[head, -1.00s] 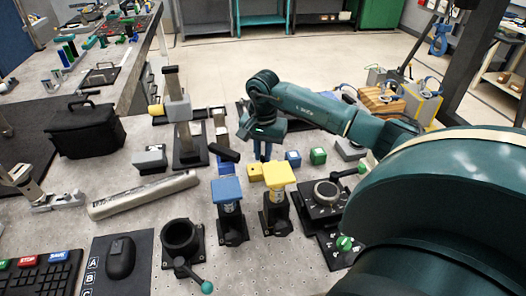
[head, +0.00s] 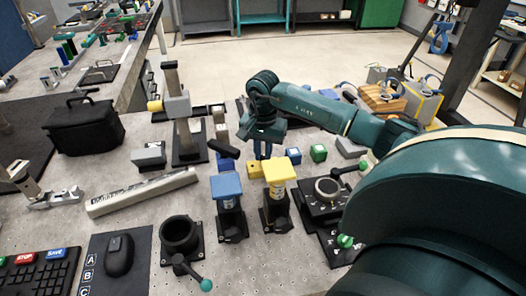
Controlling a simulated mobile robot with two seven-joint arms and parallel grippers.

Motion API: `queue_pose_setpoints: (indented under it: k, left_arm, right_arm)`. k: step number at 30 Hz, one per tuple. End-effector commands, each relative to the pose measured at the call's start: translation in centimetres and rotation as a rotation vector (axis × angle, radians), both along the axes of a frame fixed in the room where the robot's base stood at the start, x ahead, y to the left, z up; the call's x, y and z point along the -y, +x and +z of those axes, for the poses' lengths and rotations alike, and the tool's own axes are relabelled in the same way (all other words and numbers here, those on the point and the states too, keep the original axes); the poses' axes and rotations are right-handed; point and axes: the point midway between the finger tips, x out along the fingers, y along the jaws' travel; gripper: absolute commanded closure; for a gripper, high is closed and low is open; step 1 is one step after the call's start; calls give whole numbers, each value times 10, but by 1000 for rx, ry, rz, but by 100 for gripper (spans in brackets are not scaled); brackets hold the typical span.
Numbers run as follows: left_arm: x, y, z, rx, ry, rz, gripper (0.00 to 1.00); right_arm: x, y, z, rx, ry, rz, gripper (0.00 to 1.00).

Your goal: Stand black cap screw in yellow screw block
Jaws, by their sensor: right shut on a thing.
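My left gripper is not in view.
A blue-topped stand (head: 226,187) and a yellow-topped stand (head: 280,171) are in front. A black bar (head: 223,148) and a grey column (head: 176,108) are to the left.

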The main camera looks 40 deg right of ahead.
Motion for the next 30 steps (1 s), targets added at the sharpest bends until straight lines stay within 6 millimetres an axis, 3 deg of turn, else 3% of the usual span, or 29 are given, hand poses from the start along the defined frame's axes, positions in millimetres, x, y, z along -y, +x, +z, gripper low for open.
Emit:
queue_pose_setpoints:
  k: [30]
  left_arm:
    - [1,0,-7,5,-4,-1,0]
  right_arm:
    - [0,0,-14,-1,-1,0,100]
